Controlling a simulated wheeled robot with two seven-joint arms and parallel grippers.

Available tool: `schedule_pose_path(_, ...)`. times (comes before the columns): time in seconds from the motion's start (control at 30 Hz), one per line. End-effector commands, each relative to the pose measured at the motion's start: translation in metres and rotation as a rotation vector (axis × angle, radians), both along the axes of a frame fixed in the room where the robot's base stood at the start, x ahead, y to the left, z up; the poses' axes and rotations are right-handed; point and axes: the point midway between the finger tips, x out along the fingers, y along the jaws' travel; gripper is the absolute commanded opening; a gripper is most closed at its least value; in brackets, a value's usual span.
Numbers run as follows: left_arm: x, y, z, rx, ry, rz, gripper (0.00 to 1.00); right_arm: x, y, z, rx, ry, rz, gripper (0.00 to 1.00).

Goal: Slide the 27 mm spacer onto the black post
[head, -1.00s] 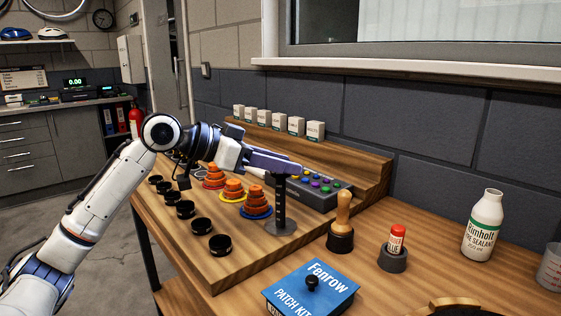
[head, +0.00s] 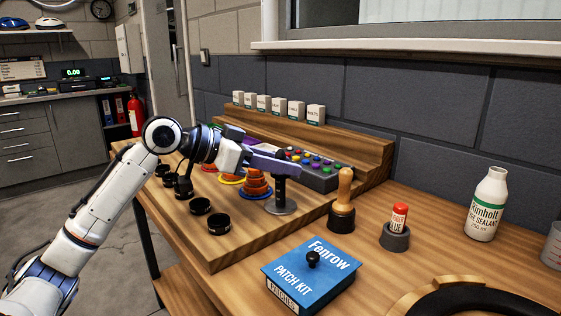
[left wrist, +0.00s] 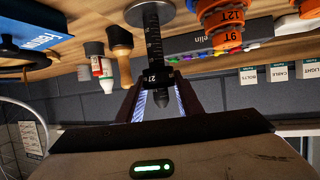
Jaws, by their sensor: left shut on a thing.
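The black post (head: 280,190) stands upright on a round foot near the bench's middle. In the left wrist view the post (left wrist: 153,40) appears upside down, with graduation marks and a pointed tip. My left gripper (head: 283,166) is at the post's upper part. In the left wrist view its fingers (left wrist: 158,88) are shut on the black 27 mm spacer (left wrist: 156,77), marked "27". The spacer looks to be around the post near its tip, which shows past the ring. In the head view the fingers hide the spacer. My right gripper is not in view.
Orange stacked rings (head: 256,184) stand just left of the post, with a row of black rings (head: 219,223) nearer the front edge. A grey tray of coloured pieces (head: 318,176) lies behind. A wooden-handled tool (head: 343,205) and blue patch kit (head: 312,272) are to the right.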

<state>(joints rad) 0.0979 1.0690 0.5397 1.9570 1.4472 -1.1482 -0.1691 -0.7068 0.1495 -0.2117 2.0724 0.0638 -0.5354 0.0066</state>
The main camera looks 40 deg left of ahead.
Motion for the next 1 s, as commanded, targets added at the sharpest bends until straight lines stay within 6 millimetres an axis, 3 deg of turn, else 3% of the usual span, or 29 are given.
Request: schedule_pose_path(1.0, 0.000, 0.000, -0.053, 0.000, -0.001, 0.000, 0.11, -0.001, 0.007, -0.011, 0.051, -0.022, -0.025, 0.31)
